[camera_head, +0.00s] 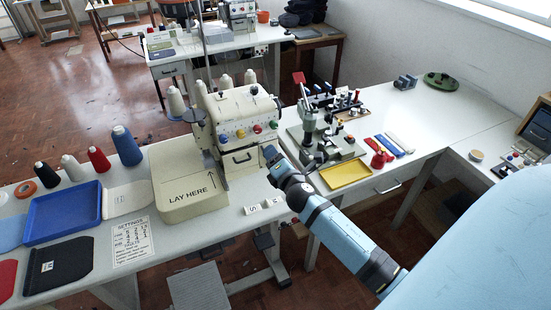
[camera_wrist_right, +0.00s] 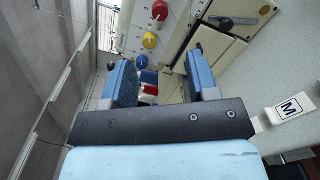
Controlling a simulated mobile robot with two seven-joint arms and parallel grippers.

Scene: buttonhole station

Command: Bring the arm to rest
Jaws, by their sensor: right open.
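My right arm (camera_head: 345,235) reaches in from the lower right in the head view. My right gripper (camera_head: 270,153) is at its far end, beside the right side of the cream sewing machine (camera_head: 243,110). In the right wrist view the gripper (camera_wrist_right: 161,75) has its two blue fingers apart, with nothing held between them. The machine's front with its coloured knobs (camera_wrist_right: 150,40) shows beyond the fingers. Whether the gripper touches the machine I cannot tell. My left gripper is not in view.
Left on the table are a blue tray (camera_head: 62,230), thread cones (camera_head: 127,147) and a settings sheet (camera_head: 131,240). Small white cards (camera_head: 252,209) lie in front of the machine. Right are a green press (camera_head: 308,120) and a yellow tray (camera_head: 345,174).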

